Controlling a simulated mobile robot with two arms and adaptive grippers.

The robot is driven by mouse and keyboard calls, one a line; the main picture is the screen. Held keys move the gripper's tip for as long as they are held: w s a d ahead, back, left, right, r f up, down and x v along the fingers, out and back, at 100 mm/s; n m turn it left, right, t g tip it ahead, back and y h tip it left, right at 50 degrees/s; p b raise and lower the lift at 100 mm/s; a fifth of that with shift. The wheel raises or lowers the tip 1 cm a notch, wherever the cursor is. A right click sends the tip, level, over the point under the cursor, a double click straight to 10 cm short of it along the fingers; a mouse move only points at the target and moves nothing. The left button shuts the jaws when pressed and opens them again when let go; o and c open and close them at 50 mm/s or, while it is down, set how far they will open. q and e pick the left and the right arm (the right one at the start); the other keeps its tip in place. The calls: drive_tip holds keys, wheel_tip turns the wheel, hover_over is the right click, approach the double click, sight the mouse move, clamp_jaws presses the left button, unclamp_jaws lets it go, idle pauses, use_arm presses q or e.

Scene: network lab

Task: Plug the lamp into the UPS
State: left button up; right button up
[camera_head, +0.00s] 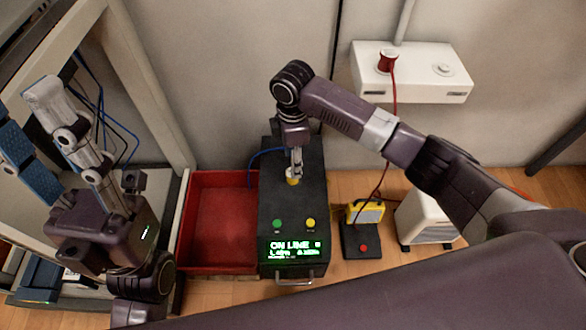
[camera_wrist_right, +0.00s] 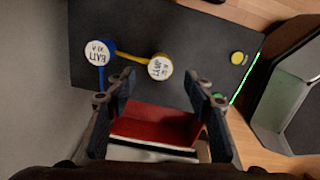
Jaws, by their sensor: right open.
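The UPS (camera_head: 266,205) is a dark box with a green "ON LINE" display. In the right wrist view its top (camera_wrist_right: 205,40) carries a yellow plug (camera_wrist_right: 160,68), whose label seems to read "LAMP", and a blue plug (camera_wrist_right: 97,52) labelled "BATT". I cannot tell how either is seated. My right gripper (camera_head: 297,165) is above the UPS, by the yellow plug (camera_head: 292,178). Its fingers (camera_wrist_right: 158,95) are apart and empty. A yellow device (camera_head: 366,212), possibly the lamp, stands to the right. My left gripper (camera_head: 75,135) is raised by the rack; its opening is unclear.
A red bin (camera_head: 218,264) stands against the UPS's left side. A metal rack (camera_head: 135,85) is further left. A black pedal with a red button (camera_head: 362,248) and a white unit (camera_head: 427,218) stand right.

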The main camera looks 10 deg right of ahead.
wheel_tip(320, 180, up, 5)
idle(0.7)
